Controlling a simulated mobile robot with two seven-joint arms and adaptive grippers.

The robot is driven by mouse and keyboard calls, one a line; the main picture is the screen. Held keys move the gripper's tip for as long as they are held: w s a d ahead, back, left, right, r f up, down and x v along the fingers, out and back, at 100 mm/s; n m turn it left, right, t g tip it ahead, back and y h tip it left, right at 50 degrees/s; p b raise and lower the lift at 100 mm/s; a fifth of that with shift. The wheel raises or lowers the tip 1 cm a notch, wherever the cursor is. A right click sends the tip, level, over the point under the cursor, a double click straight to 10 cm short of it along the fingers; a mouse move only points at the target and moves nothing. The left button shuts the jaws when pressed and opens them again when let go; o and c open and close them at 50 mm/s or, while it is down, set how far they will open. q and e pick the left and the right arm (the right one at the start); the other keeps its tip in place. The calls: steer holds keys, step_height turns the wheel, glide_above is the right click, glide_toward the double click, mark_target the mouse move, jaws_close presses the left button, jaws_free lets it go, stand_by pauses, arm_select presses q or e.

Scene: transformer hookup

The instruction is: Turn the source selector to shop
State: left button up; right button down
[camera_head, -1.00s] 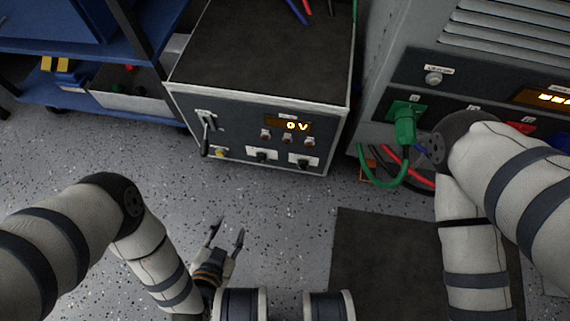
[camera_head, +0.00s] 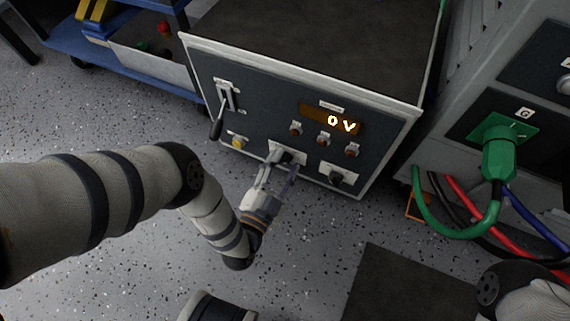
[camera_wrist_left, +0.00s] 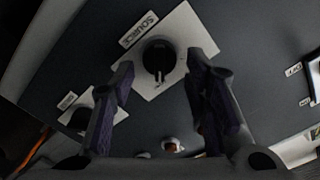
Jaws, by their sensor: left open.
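The source selector is a round black knob (camera_wrist_left: 158,58) on a white plate labelled SOURCE in the left wrist view. In the head view its plate (camera_head: 287,152) is low on the dark front panel, partly covered by my left gripper (camera_head: 281,168). The left gripper is open; in the left wrist view its two fingers (camera_wrist_left: 160,80) stand on either side of the knob, with a gap on both sides. I cannot tell how deep the fingertips reach. The knob's marker points toward the gripper side of the wrist picture. My right gripper is out of view.
The display (camera_head: 331,118) reads 0 V, above several small round knobs. A second black switch (camera_head: 337,177) sits right of the selector, and a lever (camera_head: 219,115) and yellow button (camera_head: 238,142) sit left. A green plug (camera_head: 499,146) and cables hang at right.

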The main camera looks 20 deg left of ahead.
arm_select(q)
steer(key=shift+w, duration=0.2)
jaws_close()
